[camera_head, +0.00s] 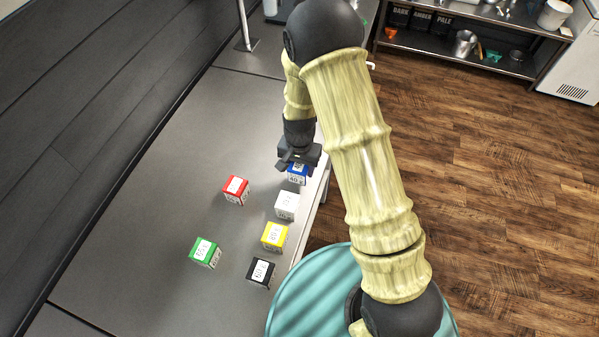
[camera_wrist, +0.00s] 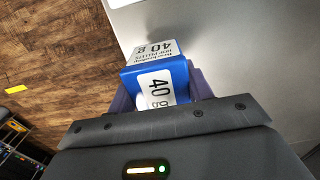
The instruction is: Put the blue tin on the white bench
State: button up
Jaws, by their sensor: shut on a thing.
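The blue tin (camera_head: 297,174) is at the right edge of the grey bench top (camera_head: 150,225) in the head view. My gripper (camera_head: 298,163) is over it and shut on it, hiding part of its top. In the wrist view the blue tin (camera_wrist: 155,78) sits between the jaws (camera_wrist: 160,92), with a white label reading 40 g. I cannot tell whether its base touches the surface. No surface stands out clearly as a white bench; the bench top here looks grey.
Red (camera_head: 236,190), white (camera_head: 287,205), yellow (camera_head: 274,236), green (camera_head: 205,252) and black (camera_head: 261,272) tins stand on the bench top near the blue one. A dark wall (camera_head: 75,120) runs along the left. A steel shelf (camera_head: 470,50) stands at the back; wooden floor (camera_head: 500,190) is open right.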

jog(key=shift+f+p, duration=0.45)
jog(key=shift+f, duration=1.35)
jog(key=shift+f, duration=0.15)
jog(key=o, duration=1.1)
notch_tip(320, 180, up, 12)
jog(key=b, duration=0.3)
jog(key=shift+r, duration=0.2)
